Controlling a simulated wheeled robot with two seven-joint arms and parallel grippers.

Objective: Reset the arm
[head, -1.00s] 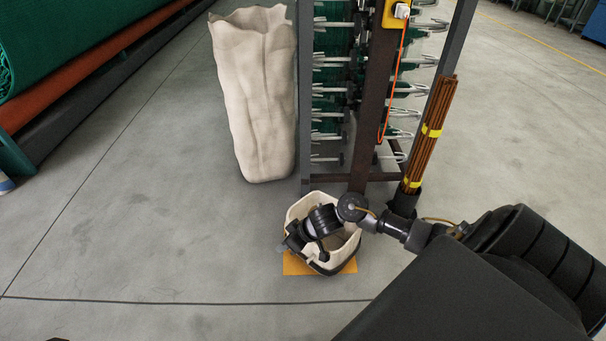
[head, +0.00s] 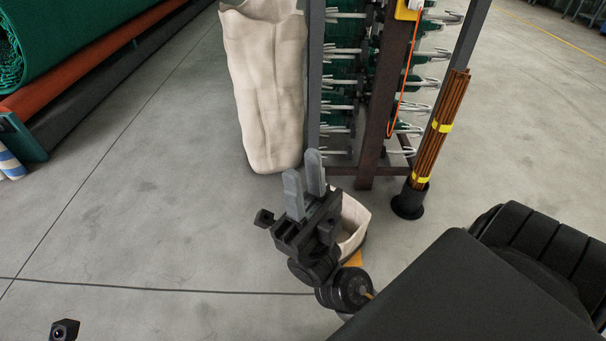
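My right gripper (head: 304,170) is raised in front of the rack, its two grey fingers pointing toward the back of the scene. A gap shows between the fingers and nothing is held in it. Of my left arm only a small dark camera part shows at the bottom left edge; the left gripper's fingers are out of view.
A tall cream sack (head: 265,90) stands left of the metal rack (head: 314,90) with hooks. Brown rods (head: 441,130) stand in a black holder (head: 409,202) at its right. Green netting rolls (head: 60,45) lie at the upper left. The floor at left is clear.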

